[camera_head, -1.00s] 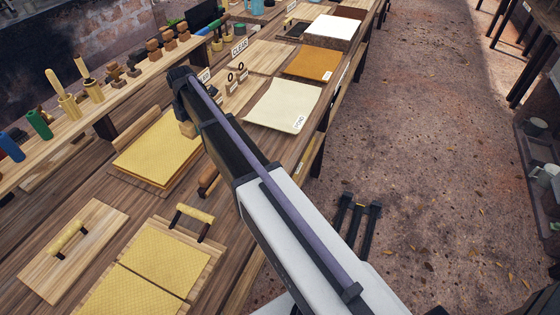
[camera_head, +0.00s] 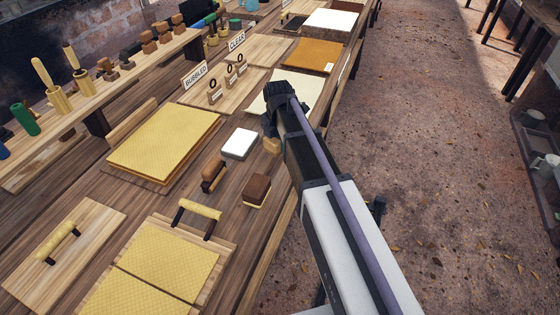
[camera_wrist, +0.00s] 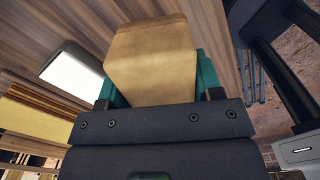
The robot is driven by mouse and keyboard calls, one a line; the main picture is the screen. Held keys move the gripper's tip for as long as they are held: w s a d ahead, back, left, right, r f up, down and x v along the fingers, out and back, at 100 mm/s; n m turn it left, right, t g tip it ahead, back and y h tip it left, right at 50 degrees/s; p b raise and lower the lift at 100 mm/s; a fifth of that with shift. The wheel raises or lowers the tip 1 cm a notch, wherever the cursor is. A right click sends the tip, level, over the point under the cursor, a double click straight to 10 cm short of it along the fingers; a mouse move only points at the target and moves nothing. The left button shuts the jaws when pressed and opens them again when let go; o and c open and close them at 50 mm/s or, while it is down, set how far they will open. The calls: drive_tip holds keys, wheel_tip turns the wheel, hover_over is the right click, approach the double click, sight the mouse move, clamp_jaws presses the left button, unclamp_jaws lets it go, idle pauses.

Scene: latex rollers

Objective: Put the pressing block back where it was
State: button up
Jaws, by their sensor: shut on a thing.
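My gripper (camera_head: 271,130) is shut on the pressing block, a plain tan wooden block. In the wrist view the pressing block (camera_wrist: 152,60) sits between the green finger pads (camera_wrist: 207,75). In the head view only a small part of the pressing block (camera_head: 271,146) shows below the gripper, near the table's front edge. My arm hides the rest. I cannot tell whether the block touches the table. A white-topped block (camera_head: 239,143) lies just left of it, and a brown-and-cream block (camera_head: 257,190) lies nearer the camera.
A brown-handled tool (camera_head: 213,175) lies left of the brown-and-cream block. A stack of yellow textured sheets (camera_head: 163,143) is further left. A cream sheet (camera_head: 286,88) lies beyond the gripper. Bare wooden table (camera_head: 205,215) shows between these things. The floor is open at right.

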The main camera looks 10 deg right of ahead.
sight(279, 150)
drive_tip(key=shift+f, duration=0.2)
wheel_tip(279, 150, down, 4)
drive_tip(key=b, duration=0.3)
drive_tip(key=shift+b, duration=0.35)
drive_tip(key=shift+r, duration=0.25)
drive_tip(key=shift+f, duration=0.2)
drive_tip(key=o, duration=0.9)
wheel_tip(279, 150, up, 13)
drive_tip(key=p, duration=1.2)
drive_tip(key=shift+f+p, duration=0.15)
drive_tip(key=shift+p, duration=0.25)
drive_tip(key=shift+s+f, duration=0.15)
drive_tip(key=shift+s, duration=0.05)
drive_tip(key=s+m, duration=1.9)
drive_tip(key=m, duration=0.5)
drive_tip(key=shift+d, duration=0.1)
